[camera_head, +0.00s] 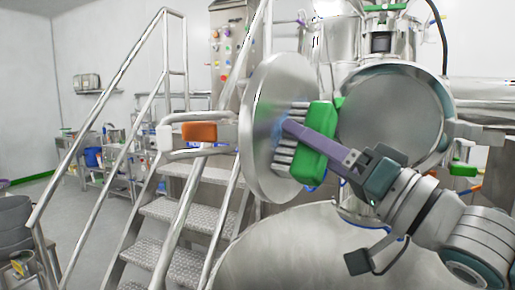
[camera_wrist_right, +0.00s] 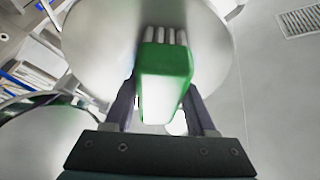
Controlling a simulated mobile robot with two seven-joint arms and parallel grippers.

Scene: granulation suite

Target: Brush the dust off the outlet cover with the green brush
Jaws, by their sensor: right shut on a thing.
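The outlet cover (camera_head: 262,112) is a round steel disc standing open on edge in the middle of the head view. It also fills the upper part of the right wrist view (camera_wrist_right: 105,40). My right gripper (camera_head: 298,132) is shut on the green brush (camera_head: 318,141), one finger along each side of its block. The brush's pale bristles point left at the inner face of the cover and seem to touch it. In the right wrist view the brush (camera_wrist_right: 166,68) sits between the fingers. A bluish smear shows on the cover beside the bristles. My left gripper is not in view.
The round steel outlet opening (camera_head: 392,115) is right of the cover, behind my right arm. An orange-gripped handle (camera_head: 199,132) sticks out left of the cover. Metal stairs with handrails (camera_head: 170,212) stand at left. A rounded steel vessel (camera_head: 310,250) lies below.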

